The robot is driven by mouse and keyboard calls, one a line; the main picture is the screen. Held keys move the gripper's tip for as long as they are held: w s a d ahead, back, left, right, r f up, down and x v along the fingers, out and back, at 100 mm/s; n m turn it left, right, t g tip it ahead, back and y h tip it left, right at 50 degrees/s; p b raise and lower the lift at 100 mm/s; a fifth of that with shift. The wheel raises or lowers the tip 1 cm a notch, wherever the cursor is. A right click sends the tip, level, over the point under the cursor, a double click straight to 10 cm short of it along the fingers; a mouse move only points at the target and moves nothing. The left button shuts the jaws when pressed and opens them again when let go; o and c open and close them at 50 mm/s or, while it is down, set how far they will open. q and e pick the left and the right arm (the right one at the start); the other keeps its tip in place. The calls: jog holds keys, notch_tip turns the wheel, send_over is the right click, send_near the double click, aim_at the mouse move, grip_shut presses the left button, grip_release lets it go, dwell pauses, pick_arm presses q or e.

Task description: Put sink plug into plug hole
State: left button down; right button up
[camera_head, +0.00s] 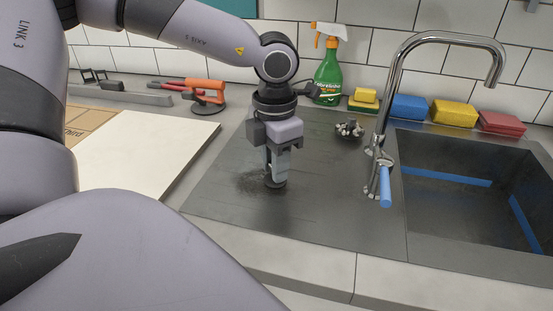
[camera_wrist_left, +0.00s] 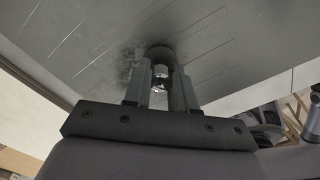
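The sink plug (camera_head: 274,184) is a small dark disc at the fingertips of my left gripper (camera_head: 276,172), low over the grey drainboard left of the tap. In the left wrist view, the plug (camera_wrist_left: 160,52) shows with a shiny metal knob between the fingertips of the left gripper (camera_wrist_left: 160,80). The fingers are close together and look shut on the knob. I cannot tell whether the plug touches the drainboard. The sink basin (camera_head: 470,165) is at the right, and no plug hole is visible in it. My right gripper is not in view.
A chrome tap (camera_head: 385,105) with a blue-handled lever (camera_head: 385,187) stands between drainboard (camera_head: 330,205) and basin. A white board (camera_head: 140,150) lies left.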

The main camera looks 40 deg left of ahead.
pick_arm(q)
jog(key=shift+r+p, duration=1.25)
jog(key=shift+r, duration=1.3)
